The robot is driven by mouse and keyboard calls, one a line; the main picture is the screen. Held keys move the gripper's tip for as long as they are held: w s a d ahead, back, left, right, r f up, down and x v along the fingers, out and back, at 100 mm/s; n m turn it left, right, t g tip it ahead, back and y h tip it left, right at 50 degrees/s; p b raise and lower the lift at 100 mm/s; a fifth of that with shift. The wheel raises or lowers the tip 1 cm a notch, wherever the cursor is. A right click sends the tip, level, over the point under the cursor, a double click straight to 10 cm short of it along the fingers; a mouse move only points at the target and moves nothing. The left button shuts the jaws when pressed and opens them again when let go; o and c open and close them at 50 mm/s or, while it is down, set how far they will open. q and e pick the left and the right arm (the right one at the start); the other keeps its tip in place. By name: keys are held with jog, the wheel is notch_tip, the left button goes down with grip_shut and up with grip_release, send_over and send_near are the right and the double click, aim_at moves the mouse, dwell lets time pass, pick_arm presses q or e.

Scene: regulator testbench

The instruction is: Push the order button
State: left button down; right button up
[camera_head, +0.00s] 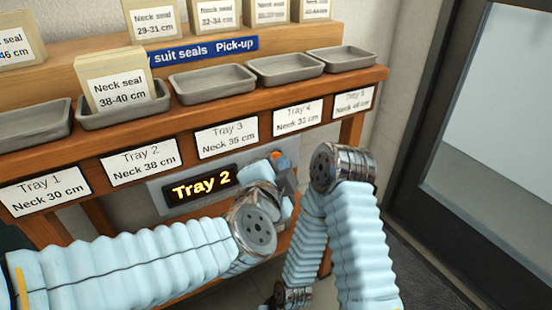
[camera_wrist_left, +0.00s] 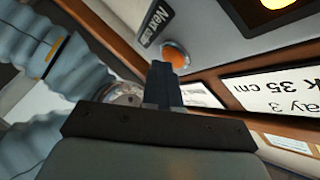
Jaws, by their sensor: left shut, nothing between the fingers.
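The order button is an orange dome (camera_head: 277,156) on the grey panel (camera_head: 157,198) under the tray shelf, right of the lit "Tray 2" display (camera_head: 201,186). It also shows in the left wrist view as an orange round button (camera_wrist_left: 177,53) in a pale ring. My left gripper (camera_head: 270,166) is at the panel just below and left of the button, partly hidden by its own wrist. In the left wrist view its dark fingers (camera_wrist_left: 164,72) are shut and empty, tips close beside the button. I cannot tell if they touch it. My right gripper is out of view.
Several grey trays line the wooden shelf above; a "Neck seal 38-40 cm" box (camera_head: 119,90) stands in the Tray 2 tray (camera_head: 91,119). My right arm (camera_head: 352,230) bends up close right of the panel. A dark-framed door (camera_head: 421,100) is at the right.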

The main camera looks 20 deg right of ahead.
pick_arm(q)
jog(key=shift+w, duration=0.15)
dwell(0.4)
jog(key=shift+s+p, duration=0.65)
jog(key=shift+s, duration=0.25)
jog(key=shift+s, duration=0.1)
jog(key=s+p, duration=0.1)
jog(key=s, duration=0.1)
jog(key=s+p, duration=0.2)
jog(key=shift+s+d, duration=0.2)
jog(key=shift+s, duration=0.2)
